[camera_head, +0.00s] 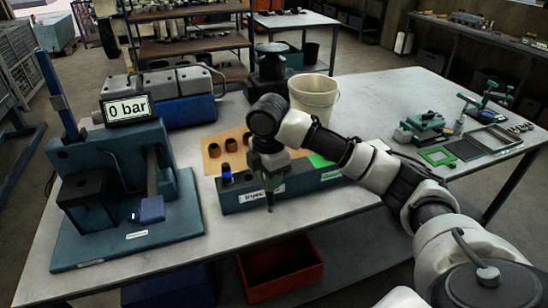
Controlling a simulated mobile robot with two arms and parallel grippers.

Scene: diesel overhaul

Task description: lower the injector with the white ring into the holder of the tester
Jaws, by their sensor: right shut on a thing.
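My right gripper (271,178) points down over the front of a dark blue-grey rack (305,188) whose label is partly hidden. It is shut on a slim dark injector (270,201), whose tip points down in front of the rack. The gripper hides most of this injector, and I cannot make out a ring on it. Another injector with a blue ring (226,173) stands at the rack's left end. My left gripper is not in view.
An orange-brown mat (213,163) with several dark round parts lies behind the rack. A white bucket (313,95) stands behind my right arm. A blue and grey engine part (185,100) stands behind the tester. Bare tabletop (222,222) lies between tester and rack.

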